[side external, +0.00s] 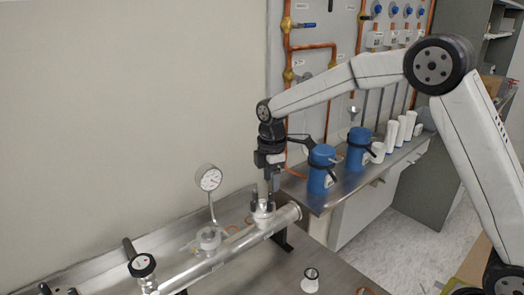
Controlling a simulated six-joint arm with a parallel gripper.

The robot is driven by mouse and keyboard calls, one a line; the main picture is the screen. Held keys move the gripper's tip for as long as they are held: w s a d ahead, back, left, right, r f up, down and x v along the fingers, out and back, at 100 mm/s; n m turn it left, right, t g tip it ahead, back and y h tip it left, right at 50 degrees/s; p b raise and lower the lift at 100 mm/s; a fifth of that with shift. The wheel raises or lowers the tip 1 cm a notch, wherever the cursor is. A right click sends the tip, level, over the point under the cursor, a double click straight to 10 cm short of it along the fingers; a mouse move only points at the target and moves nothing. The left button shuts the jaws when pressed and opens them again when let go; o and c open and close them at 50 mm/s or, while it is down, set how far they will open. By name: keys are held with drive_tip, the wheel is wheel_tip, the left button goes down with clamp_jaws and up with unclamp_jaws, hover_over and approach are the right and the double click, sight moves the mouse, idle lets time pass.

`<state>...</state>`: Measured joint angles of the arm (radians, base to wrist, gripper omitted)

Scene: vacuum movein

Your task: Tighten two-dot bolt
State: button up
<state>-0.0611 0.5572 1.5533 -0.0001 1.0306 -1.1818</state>
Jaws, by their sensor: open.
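My gripper (266,190) points straight down over the right end of the silver pipe assembly (225,248). Its dark fingers are spread on either side of a pale flange fitting (264,213) on top of the pipe. The fingertips are at about the height of the fitting; I cannot tell whether they touch it. The two-dot bolt cannot be made out; any bolts on the fitting are too small to tell and partly hidden by the fingers.
A round gauge (209,179) stands on the pipe to the left. A dark-topped valve (142,265) is at the lower left. Blue canisters (321,168) and white cups (391,136) stand on the shelf behind.

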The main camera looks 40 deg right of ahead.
sight(271, 192)
drive_tip(key=shift+f, duration=2.35)
clamp_jaws()
